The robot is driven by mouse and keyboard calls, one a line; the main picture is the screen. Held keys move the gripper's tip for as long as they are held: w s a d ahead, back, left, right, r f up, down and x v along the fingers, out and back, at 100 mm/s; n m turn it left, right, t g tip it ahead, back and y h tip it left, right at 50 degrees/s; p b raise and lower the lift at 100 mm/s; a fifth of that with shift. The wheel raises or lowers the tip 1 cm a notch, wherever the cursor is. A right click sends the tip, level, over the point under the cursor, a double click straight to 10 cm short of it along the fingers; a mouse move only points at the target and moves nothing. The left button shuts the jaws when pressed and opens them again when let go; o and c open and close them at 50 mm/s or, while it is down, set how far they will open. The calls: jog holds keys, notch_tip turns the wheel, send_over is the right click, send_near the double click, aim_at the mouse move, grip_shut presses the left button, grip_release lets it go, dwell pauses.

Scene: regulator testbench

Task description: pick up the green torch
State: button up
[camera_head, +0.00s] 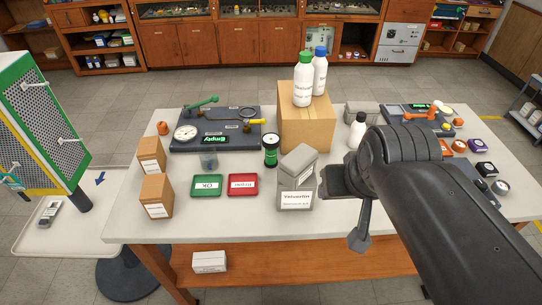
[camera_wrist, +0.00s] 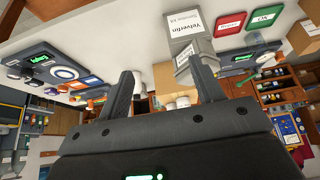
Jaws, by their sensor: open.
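The green torch (camera_head: 271,150) is a short, dark cylinder with green on it, standing upright on the white table in the head view. It is just left of the cardboard box and behind the grey service kit box (camera_head: 299,178). My gripper (camera_head: 337,182) is right of the grey box and apart from the torch, with the grey box between them. In the wrist view my gripper (camera_wrist: 165,82) shows two spread fingers with nothing held. The grey box (camera_wrist: 186,32) is beyond the fingers there. I cannot make out the torch in the wrist view.
The cardboard box (camera_head: 306,130) carries two white bottles (camera_head: 303,85). A green tray (camera_head: 207,185) and a red tray (camera_head: 242,184) lie left of the grey box. A dark testbench (camera_head: 215,128) is behind them. Small brown boxes (camera_head: 156,195) stand at left. A white bottle (camera_head: 357,131) stands near my arm.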

jog(key=shift+n+g+y, duration=0.3)
jog(key=shift+n, duration=0.5)
jog(key=w+a, duration=0.1)
jog(key=w, duration=0.4)
jog(key=w+a, duration=0.2)
jog(key=w, duration=0.3)
jog(key=w+a+f, duration=0.1)
jog(key=w, duration=0.4)
jog(key=shift+w+a, duration=0.25)
jog(key=shift+a, duration=0.05)
jog(key=n, duration=0.1)
send_over(271, 155)
jog(key=s+d, duration=0.1)
jog(key=s, duration=0.1)
notch_tip(271, 155, down, 7)
jog(key=shift+g+y, duration=0.3)
jog(key=x, duration=1.1)
jog(key=shift+w+f, duration=0.1)
jog(key=shift+w, duration=0.2)
jog(key=c, duration=0.9)
jog(key=shift+c, duration=0.3)
